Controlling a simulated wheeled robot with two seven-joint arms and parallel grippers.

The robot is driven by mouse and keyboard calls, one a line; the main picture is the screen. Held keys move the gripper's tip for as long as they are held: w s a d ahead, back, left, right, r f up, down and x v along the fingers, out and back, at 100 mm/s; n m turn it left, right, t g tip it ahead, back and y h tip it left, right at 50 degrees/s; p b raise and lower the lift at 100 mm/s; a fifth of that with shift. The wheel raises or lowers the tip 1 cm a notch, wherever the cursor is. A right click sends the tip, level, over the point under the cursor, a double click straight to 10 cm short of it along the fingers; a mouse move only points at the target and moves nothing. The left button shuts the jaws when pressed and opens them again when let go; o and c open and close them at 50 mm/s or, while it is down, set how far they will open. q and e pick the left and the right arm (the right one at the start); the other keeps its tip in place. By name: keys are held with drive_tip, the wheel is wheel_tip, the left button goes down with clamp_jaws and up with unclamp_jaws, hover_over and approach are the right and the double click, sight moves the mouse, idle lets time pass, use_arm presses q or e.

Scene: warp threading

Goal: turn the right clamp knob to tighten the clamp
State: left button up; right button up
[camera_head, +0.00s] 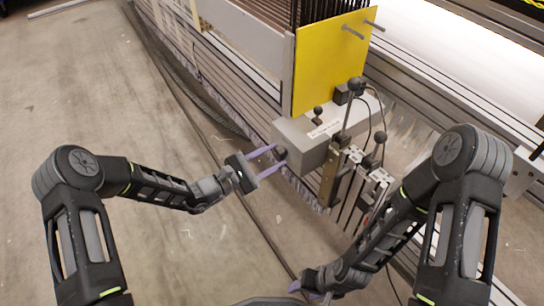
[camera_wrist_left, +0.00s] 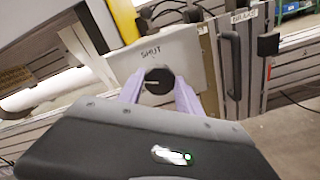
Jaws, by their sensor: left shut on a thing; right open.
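A black round knob (camera_head: 281,154) sticks out of the near-left end of a grey box (camera_head: 300,137). My left gripper (camera_head: 274,157) reaches it from the left, its two purple fingers around the knob and shut on it. In the left wrist view the knob (camera_wrist_left: 158,81) sits between the fingertips, in front of the grey box face marked "SHUT" (camera_wrist_left: 151,52). Whether this is the knob named as the right clamp knob cannot be told. My right gripper (camera_head: 307,290) is low near the bottom edge, open and empty, away from the box.
A yellow panel (camera_head: 328,62) stands behind the box. Black-balled levers (camera_head: 355,86), cables and upright metal plates (camera_head: 332,178) crowd the box's right side. A long slotted rail (camera_head: 225,65) runs behind. The concrete floor (camera_head: 130,110) at left is clear.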

use_arm(q)
drive_tip(key=m, duration=0.3)
drive_tip(key=shift+m, duration=0.4)
drive_tip(key=m+b, duration=0.1)
drive_tip(key=m, duration=0.2)
drive_tip(key=shift+f+m, duration=0.1)
drive_tip(key=shift+m, duration=0.2)
drive_tip(key=m+b, duration=0.1)
drive_tip(key=m, duration=0.2)
drive_tip(key=shift+f+m, duration=0.1)
drive_tip(key=shift+m, duration=0.2)
drive_tip(key=shift+m+b, duration=0.4)
drive_tip(key=shift+m, duration=0.9)
drive_tip(key=o, duration=1.4)
drive_tip(key=shift+c, duration=0.2)
drive_tip(key=shift+s, duration=0.1)
